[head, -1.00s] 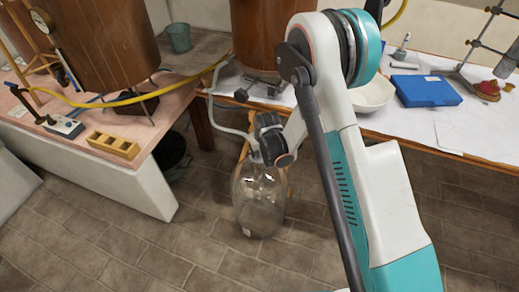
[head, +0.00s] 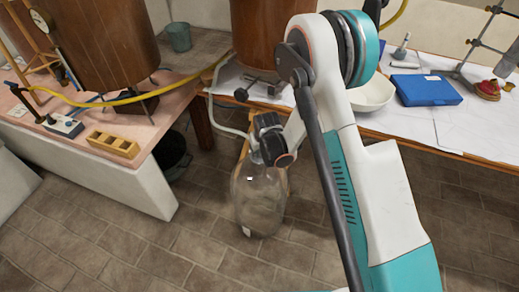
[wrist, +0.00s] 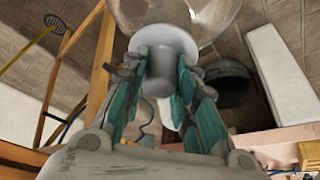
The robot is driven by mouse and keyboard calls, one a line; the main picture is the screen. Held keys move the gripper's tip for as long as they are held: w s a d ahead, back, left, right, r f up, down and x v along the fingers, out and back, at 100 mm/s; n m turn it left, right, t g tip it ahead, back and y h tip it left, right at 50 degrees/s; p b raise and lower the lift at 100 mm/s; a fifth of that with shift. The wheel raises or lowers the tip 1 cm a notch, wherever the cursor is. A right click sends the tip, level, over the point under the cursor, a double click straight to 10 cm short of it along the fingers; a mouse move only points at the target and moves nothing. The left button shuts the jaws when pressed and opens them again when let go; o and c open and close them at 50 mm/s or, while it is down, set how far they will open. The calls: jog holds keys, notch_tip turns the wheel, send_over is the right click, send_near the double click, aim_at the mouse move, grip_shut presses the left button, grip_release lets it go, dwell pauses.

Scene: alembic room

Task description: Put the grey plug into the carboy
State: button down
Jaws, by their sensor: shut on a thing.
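The clear glass carboy (head: 262,206) stands on the tiled floor below the table. Its upper part is hidden by my gripper in the head view. In the wrist view, its rounded glass (wrist: 215,12) shows at the top, beyond the plug. The grey plug (wrist: 162,62) has a wide round flange and a narrower body. My gripper (wrist: 160,75) is shut on the plug's body, with teal-padded fingers on either side. The flange faces the carboy. I cannot tell whether plug and carboy touch. In the head view the plug is hidden behind my gripper.
A wooden easel-like frame (wrist: 72,60) stands close by the carboy. A dark bucket (head: 172,152) is on the floor under the pink-topped bench (head: 75,150). The white-covered table (head: 450,130) is behind and right.

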jog(key=shift+f, duration=0.2)
jog(key=c, duration=1.2)
grip_release()
jog(key=shift+r, duration=0.1)
jog(key=shift+r+p, duration=1.55)
jog(key=shift+r, duration=1.9)
